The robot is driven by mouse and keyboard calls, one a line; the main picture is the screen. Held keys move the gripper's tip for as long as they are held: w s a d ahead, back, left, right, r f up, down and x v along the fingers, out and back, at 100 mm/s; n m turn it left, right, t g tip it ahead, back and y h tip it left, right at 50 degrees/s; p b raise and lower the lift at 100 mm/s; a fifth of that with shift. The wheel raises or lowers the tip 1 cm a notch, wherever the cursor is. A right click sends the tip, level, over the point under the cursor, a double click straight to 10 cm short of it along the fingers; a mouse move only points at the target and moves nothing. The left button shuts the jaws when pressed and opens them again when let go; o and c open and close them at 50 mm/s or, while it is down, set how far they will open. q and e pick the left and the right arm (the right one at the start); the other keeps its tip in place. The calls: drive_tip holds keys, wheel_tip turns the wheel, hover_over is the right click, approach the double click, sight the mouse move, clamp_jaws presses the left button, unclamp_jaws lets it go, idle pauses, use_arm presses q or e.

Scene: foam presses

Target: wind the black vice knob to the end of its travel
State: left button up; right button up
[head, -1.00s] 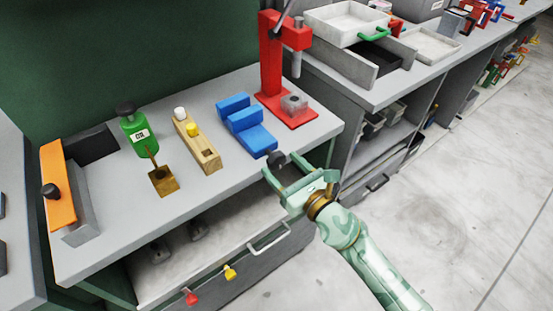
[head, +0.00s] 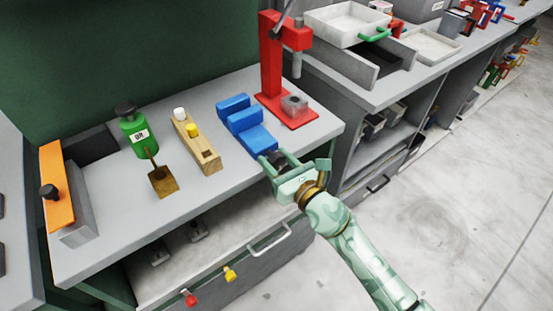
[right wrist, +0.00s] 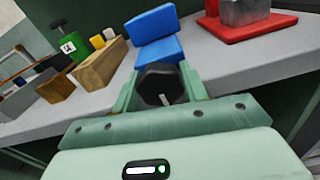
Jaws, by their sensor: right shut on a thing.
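The blue vice (head: 247,127) stands near the front edge of the grey bench, and it also shows in the right wrist view (right wrist: 157,45). Its black knob (right wrist: 160,84) faces me at the bench's front edge. My right gripper (head: 278,163) is shut on the knob, with one finger on each side of it in the right wrist view. In the head view the gripper mostly hides the knob. My left gripper is not in view.
A red press (head: 272,65) stands right behind the vice. A wooden block with knobs (head: 203,153), a brown scoop-like piece (head: 163,182) and a green bottle (head: 137,131) are to the left. An open drawer (head: 215,255) lies below the bench. Open floor is at right.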

drive_tip(key=o, duration=1)
drive_tip(key=shift+v, duration=8.2)
